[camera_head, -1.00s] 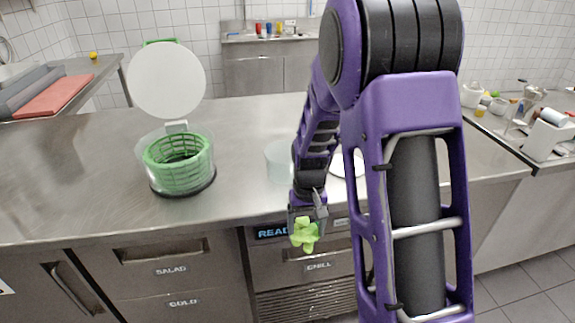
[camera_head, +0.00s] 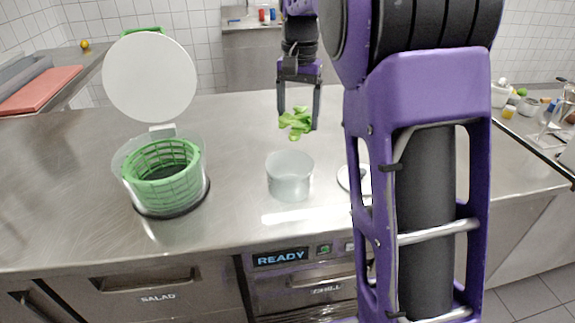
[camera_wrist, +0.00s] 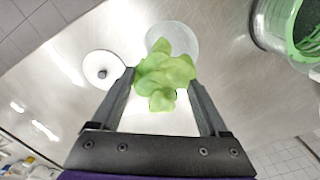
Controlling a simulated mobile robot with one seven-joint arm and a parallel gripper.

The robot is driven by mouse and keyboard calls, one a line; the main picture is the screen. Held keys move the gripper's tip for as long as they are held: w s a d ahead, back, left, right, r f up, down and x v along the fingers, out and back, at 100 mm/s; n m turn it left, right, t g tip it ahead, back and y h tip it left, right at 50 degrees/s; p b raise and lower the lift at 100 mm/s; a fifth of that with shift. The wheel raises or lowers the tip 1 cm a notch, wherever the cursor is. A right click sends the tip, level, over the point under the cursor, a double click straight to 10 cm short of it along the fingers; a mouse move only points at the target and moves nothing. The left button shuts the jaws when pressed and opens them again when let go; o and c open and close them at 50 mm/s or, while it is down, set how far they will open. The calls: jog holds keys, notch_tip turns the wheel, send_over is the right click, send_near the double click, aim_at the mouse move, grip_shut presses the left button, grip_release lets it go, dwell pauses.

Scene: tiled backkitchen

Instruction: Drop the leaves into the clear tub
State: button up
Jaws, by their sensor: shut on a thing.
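My gripper (camera_head: 299,122) is shut on a bunch of green leaves (camera_head: 296,123) and holds it in the air, fingers pointing down. The leaves also show between the fingers in the wrist view (camera_wrist: 164,76). The clear tub (camera_head: 290,177) stands upright on the steel counter, below the leaves in the head view. In the wrist view the tub (camera_wrist: 184,36) is partly hidden behind the leaves. Its inside, as far as it shows, looks empty.
A salad spinner with a green basket (camera_head: 163,172) and raised white lid (camera_head: 150,78) stands left of the tub. A white round lid (camera_head: 346,180) lies right of the tub, partly behind my arm. The steel counter (camera_head: 235,150) between spinner and tub is clear.

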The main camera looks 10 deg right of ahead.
jog(key=shift+w+f, duration=0.2)
notch_tip(320, 180, down, 6)
jog(key=b, duration=0.5)
jog(key=shift+s+r+b, duration=0.1)
jog(key=shift+r+b, duration=0.1)
jog(key=shift+b, duration=0.2)
jog(key=o, duration=1.2)
jog(key=shift+o, duration=0.2)
jog(key=shift+r, duration=0.1)
notch_tip(320, 180, up, 17)
jog(key=p, duration=0.5)
send_over(298, 138)
jog(key=w, duration=0.3)
jog(key=shift+d+r, duration=0.15)
jog(key=shift+d, duration=0.2)
